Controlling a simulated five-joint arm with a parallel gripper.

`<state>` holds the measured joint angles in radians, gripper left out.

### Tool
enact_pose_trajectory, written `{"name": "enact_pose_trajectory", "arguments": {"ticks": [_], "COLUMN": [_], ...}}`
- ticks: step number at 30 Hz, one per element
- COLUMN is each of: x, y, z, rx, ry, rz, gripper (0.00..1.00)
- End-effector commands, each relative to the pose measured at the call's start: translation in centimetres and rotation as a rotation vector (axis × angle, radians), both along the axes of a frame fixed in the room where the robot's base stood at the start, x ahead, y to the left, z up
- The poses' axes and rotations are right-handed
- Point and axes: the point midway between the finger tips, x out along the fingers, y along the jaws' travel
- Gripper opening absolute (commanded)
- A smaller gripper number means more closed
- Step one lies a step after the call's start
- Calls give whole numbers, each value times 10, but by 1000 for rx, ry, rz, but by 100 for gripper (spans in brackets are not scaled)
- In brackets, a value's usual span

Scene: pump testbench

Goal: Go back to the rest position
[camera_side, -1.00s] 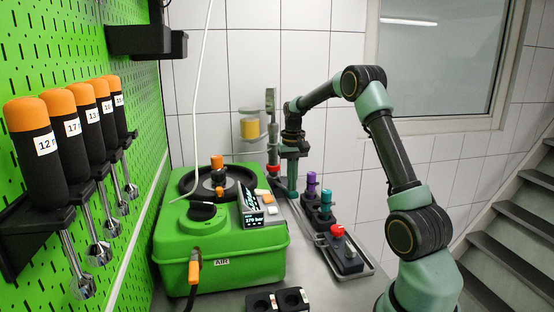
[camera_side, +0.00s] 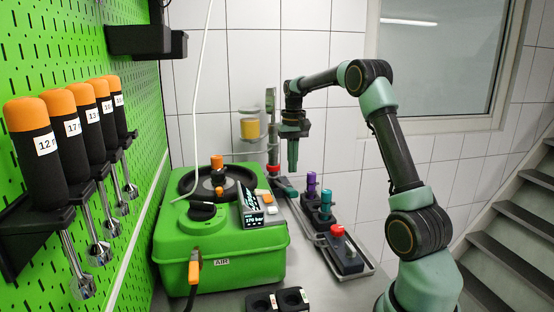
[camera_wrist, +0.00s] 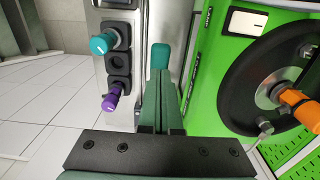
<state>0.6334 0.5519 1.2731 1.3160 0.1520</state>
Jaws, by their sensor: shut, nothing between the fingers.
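My gripper (camera_side: 293,168) hangs pointing down in the side view, above the back part of the rail of fittings and to the right of the green pump unit (camera_side: 225,255). Its fingers are together with nothing between them. They also show shut in the wrist view (camera_wrist: 161,75), over the gap between the fittings rail and the green unit.
A purple fitting (camera_side: 311,182), a teal fitting (camera_side: 326,203) and a red knob (camera_side: 337,231) stand along the rail. A pegboard with orange-capped tools (camera_side: 61,125) is at the left. Air above the rail is free.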

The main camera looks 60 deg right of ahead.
Motion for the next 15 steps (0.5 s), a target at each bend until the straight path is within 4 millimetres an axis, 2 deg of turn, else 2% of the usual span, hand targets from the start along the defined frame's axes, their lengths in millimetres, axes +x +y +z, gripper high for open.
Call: {"name": "enact_pose_trajectory", "arguments": {"ticks": [10, 13, 15], "x": [0, 2, 3], "y": [1, 12, 28], "z": [2, 10, 19], "rx": [-1, -10, -21], "ry": [-1, -14, -31], "rz": [3, 27, 62], "gripper": [0, 0, 0]}}
